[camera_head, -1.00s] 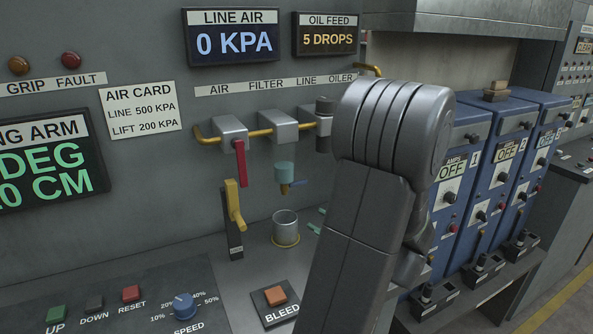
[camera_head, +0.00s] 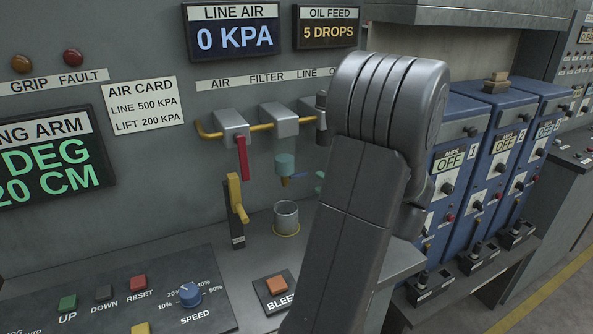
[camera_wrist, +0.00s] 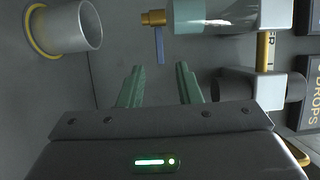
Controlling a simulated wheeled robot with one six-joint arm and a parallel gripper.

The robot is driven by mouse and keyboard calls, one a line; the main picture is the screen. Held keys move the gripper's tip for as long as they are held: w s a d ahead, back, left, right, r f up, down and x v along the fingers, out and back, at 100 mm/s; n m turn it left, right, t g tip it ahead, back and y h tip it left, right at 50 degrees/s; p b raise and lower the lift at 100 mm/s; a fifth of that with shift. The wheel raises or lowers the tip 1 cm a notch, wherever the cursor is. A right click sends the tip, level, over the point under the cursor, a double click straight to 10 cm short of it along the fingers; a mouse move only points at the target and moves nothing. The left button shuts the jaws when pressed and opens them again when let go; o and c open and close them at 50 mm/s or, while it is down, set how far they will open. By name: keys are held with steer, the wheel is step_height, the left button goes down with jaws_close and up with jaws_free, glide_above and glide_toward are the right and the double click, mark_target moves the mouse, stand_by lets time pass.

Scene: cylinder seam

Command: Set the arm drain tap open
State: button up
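The drain tap is a small brass fitting (camera_wrist: 153,17) with a flat blue lever (camera_wrist: 159,45), under the teal filter bowl (camera_head: 285,163). In the head view the blue lever (camera_head: 300,181) sticks out to the right, across the tap. My gripper (camera_wrist: 160,72) has two green fingers spread apart with nothing between them. In the wrist view the lever's free end points toward the gap between the fingertips and appears apart from them. In the head view my arm hides most of the gripper; a bit of green finger (camera_head: 319,176) shows right of the lever.
A metal cup (camera_head: 286,217) stands below the tap. A red lever (camera_head: 242,157) and a yellow lever (camera_head: 236,198) are to its left. The oiler (camera_head: 321,118) is on the right, partly hidden by my arm. The line air display (camera_head: 233,34) reads 0 KPA.

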mark_target(303, 175)
steer(key=p+x, duration=0.1)
steer(key=x, duration=0.8)
steer(key=shift+w+a+p, duration=0.2)
steer(key=shift+p, duration=0.15)
jaws_close()
